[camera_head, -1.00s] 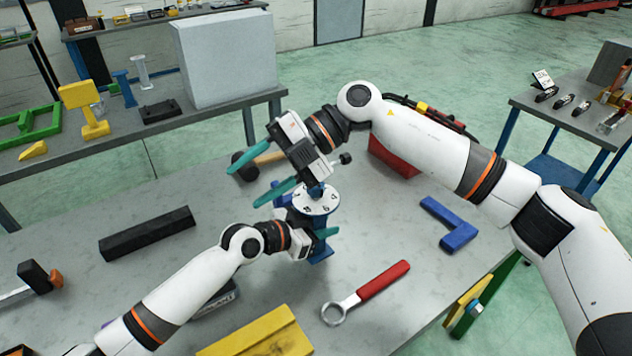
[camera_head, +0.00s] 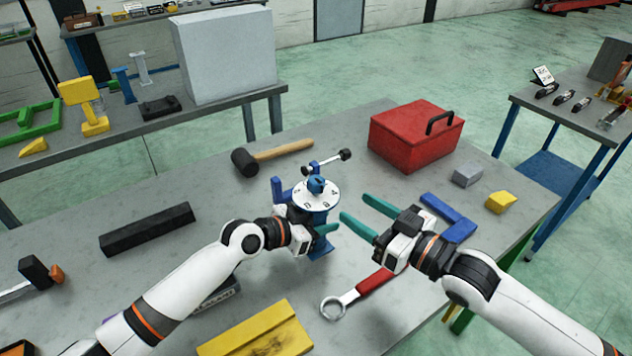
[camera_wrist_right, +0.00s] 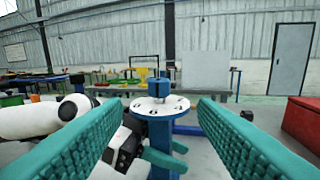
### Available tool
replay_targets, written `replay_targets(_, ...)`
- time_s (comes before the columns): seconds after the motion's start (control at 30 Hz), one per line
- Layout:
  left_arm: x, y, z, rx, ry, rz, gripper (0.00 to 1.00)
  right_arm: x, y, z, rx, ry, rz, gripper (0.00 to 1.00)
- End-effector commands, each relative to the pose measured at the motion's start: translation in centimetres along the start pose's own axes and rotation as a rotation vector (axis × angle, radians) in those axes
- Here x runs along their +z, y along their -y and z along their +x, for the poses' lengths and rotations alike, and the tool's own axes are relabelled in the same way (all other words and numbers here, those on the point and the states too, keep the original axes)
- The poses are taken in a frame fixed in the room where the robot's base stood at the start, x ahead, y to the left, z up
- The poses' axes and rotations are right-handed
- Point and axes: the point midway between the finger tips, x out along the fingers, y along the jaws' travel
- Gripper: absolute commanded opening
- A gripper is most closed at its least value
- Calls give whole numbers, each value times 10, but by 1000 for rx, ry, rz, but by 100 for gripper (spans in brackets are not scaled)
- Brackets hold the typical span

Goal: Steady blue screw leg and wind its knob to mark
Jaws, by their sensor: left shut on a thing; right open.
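The blue screw leg (camera_head: 319,247) stands upright on the grey table. A white numbered dial (camera_head: 325,201) sits on it, with a blue knob (camera_head: 316,184) on top and a bar with dark ends (camera_head: 327,162) just behind the knob. My left gripper (camera_head: 318,232) is shut on the leg below the dial. My right gripper (camera_head: 354,209) is open and empty, to the right of the dial, its teal fingers pointing toward the leg. In the right wrist view the dial (camera_wrist_right: 158,107) and knob (camera_wrist_right: 160,86) lie ahead between the spread fingers. The mark is too small to read.
A red toolbox (camera_head: 415,138) and a mallet (camera_head: 275,155) lie behind. A blue angle piece (camera_head: 451,220) and a red-handled ring wrench (camera_head: 352,294) lie near my right arm. A black bar (camera_head: 147,230) lies left; a yellow block (camera_head: 258,333) is in front.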

Motion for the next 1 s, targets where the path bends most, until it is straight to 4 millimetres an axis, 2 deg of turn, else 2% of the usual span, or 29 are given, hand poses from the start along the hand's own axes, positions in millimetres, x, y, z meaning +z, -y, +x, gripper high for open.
replay_targets(0.17, 0, 0, 0, 0, 0, 0, 0, 1, -1, 27, 2, 3, 3, 53)
replay_targets(0.4, 0, 0, 0, 1, 0, 1, 0, 1, 0, 76, 1, 2, 3, 53)
replay_targets(0.6, 0, -1, 0, 1, 0, 1, 0, 0, 0, 105, 1, 0, 2, 53)
replay_targets(0.77, 0, -1, 0, 1, 0, 1, 0, 0, 0, 115, 1, 0, 1, 53)
replay_targets(1.0, 0, -1, 0, 2, 0, 1, 0, 0, -1, 116, 1, 0, 1, 53)
